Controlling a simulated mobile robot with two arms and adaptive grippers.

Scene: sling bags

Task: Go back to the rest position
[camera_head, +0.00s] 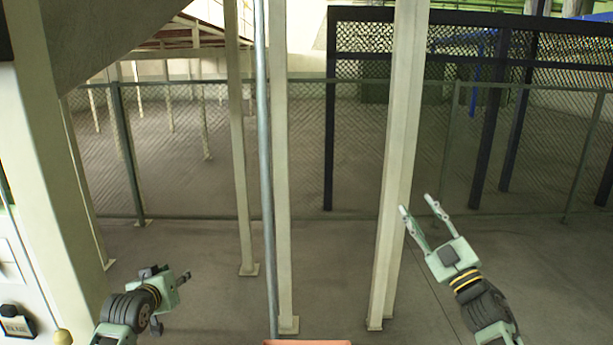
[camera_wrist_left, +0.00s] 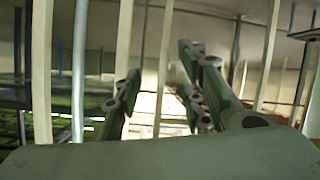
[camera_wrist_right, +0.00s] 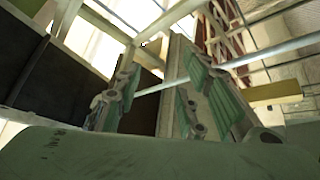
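My left gripper (camera_head: 184,277) is low at the left in the head view, seen nearly end-on. In the left wrist view its two fingers (camera_wrist_left: 158,60) stand apart with nothing between them. My right gripper (camera_head: 416,203) is at the lower right in the head view and points up and away. Its fingers are spread and empty, and the right wrist view also shows a gap between them (camera_wrist_right: 152,58). No bag shows in any view.
Pale posts (camera_head: 400,160) and a thin grey pole (camera_head: 264,170) stand ahead. A mesh fence (camera_head: 180,150) runs behind them, with a dark-framed cage (camera_head: 480,75) at the right. A white wall unit with a black fitting (camera_head: 15,322) is at the left. Bare concrete floor (camera_head: 335,265) lies between.

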